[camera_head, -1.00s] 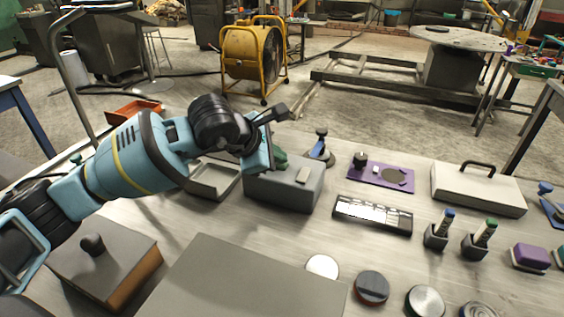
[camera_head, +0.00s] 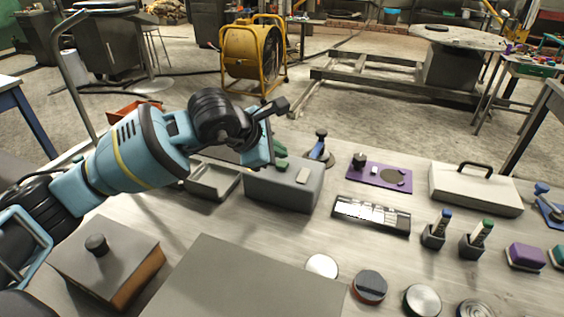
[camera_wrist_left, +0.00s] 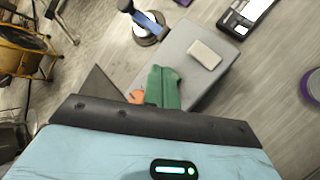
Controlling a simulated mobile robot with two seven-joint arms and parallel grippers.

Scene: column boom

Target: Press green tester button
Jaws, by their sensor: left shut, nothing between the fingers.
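The tester looks to be the grey box (camera_head: 290,190) near the middle of the bench, with a pale raised plate (camera_head: 303,175) on top. A green button (camera_head: 281,164) shows at its left end, partly hidden by my left gripper (camera_head: 277,151). That gripper is shut and empty, close over this end; contact cannot be told. In the left wrist view green shapes (camera_wrist_left: 165,87) stand directly in front of the gripper body, over the box (camera_wrist_left: 190,60); I cannot tell button from fingertips there. A small orange piece (camera_wrist_left: 137,97) is beside them. My right gripper is not in view.
A grey open tray (camera_head: 213,182) lies left of the tester and a blue-handled stand (camera_head: 319,150) behind it. A purple plate (camera_head: 380,175), a black-framed panel (camera_head: 372,214) and a lidded case (camera_head: 475,190) are to the right. Several round discs lie in front.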

